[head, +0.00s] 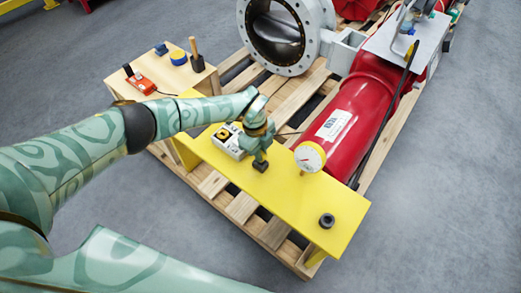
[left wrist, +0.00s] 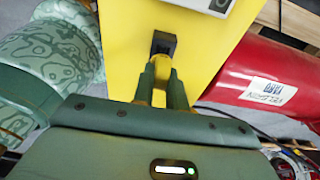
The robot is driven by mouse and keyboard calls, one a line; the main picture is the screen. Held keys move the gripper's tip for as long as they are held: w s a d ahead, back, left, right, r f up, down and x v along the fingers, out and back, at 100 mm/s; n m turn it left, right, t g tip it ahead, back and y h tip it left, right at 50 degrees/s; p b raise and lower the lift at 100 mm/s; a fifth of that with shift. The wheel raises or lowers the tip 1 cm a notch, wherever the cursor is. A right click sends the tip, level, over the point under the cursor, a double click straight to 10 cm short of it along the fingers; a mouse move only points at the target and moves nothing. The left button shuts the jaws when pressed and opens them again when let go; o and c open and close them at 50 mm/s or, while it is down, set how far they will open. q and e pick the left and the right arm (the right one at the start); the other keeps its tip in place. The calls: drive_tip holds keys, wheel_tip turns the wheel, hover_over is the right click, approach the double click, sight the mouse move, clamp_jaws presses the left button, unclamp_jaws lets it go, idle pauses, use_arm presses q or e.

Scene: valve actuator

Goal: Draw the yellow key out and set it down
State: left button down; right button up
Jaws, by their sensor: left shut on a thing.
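My left gripper (head: 259,157) is over the middle of the yellow bench (head: 300,200), in front of the white box (head: 228,141), and points down. In the left wrist view its fingers (left wrist: 163,78) are close together, shut on what looks like the yellow key (left wrist: 159,98). A small black block (left wrist: 163,42) lies at the fingertips, also seen below the gripper in the head view (head: 260,166). I cannot tell whether the key is inside it. My right gripper is not in view.
A round gauge (head: 310,157) stands on the bench right of the gripper, with a black ring (head: 327,220) near the right end. A red cylinder (head: 355,115) lies behind. A wooden table (head: 150,75) with tools is at back left. The bench's front right is clear.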

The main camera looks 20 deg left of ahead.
use_arm(q)
drive_tip(key=shift+f+b, duration=0.45)
drive_tip(key=shift+f, duration=0.65)
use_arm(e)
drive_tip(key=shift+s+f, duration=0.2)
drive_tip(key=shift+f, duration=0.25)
use_arm(q)
drive_tip(key=c, duration=1.3)
unclamp_jaws()
drive_tip(key=shift+r, duration=0.1)
drive_tip(key=shift+c, duration=0.2)
